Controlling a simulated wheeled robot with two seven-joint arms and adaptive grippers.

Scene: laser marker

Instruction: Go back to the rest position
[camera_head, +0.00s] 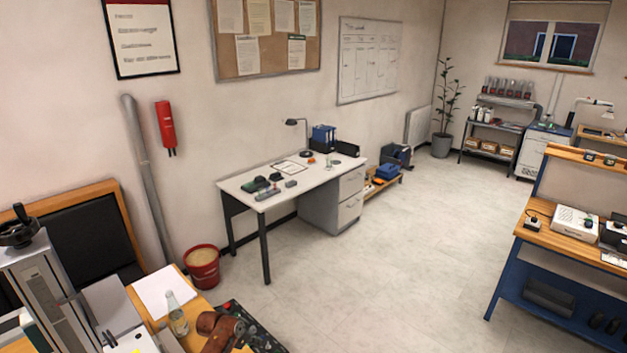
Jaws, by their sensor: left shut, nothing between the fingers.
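My left gripper is hard to make out among the clutter at the lower left of the head view. It is shut, with nothing held between its fingers. My right gripper is not in view. A grey machine column (45,290) with a black handwheel (18,228) stands at the left edge. Beside it, a wooden bench top (195,298) carries white paper (160,288), a clear bottle (177,315) and a brown rounded object (222,332).
A white desk (325,180) stands by the wall, with a red bucket (203,266) to its left. A blue-framed workbench (565,238) stands at the right. Shelves (492,130) and a potted plant (443,140) are at the back. The floor (400,250) between is clear.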

